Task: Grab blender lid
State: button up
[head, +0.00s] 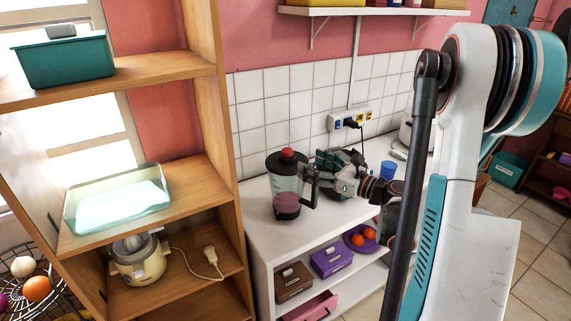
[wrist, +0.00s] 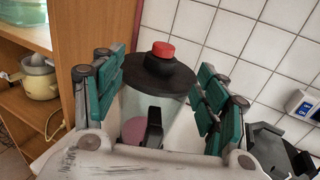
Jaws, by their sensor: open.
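The blender lid (head: 287,158) is dark with a red cap on top. It sits on the clear blender jar (head: 288,184), which stands upright on the white counter and has something reddish at its base. In the wrist view the lid (wrist: 156,76) and its red cap (wrist: 163,50) are straight ahead, between the fingers. My gripper (wrist: 166,100) is open, with one teal-padded finger on each side of the jar; I cannot tell whether they touch it. In the head view my gripper (head: 322,180) is at the right of the jar, by its black handle.
A wooden shelf (head: 205,190) rises close to the left of the blender. A tiled wall with a socket (head: 348,118) is behind. The front left counter is clear.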

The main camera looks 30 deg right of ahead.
aim_at(292, 154)
jog(key=x, duration=0.3)
jog(key=b+x, duration=0.1)
jog(key=x, duration=0.3)
jog(key=b+x, duration=0.1)
jog(key=x, duration=0.2)
jog(key=shift+w+d, duration=0.2)
jog(key=shift+w, duration=0.15)
jog(key=shift+r, duration=0.1)
jog(key=c, duration=1.2)
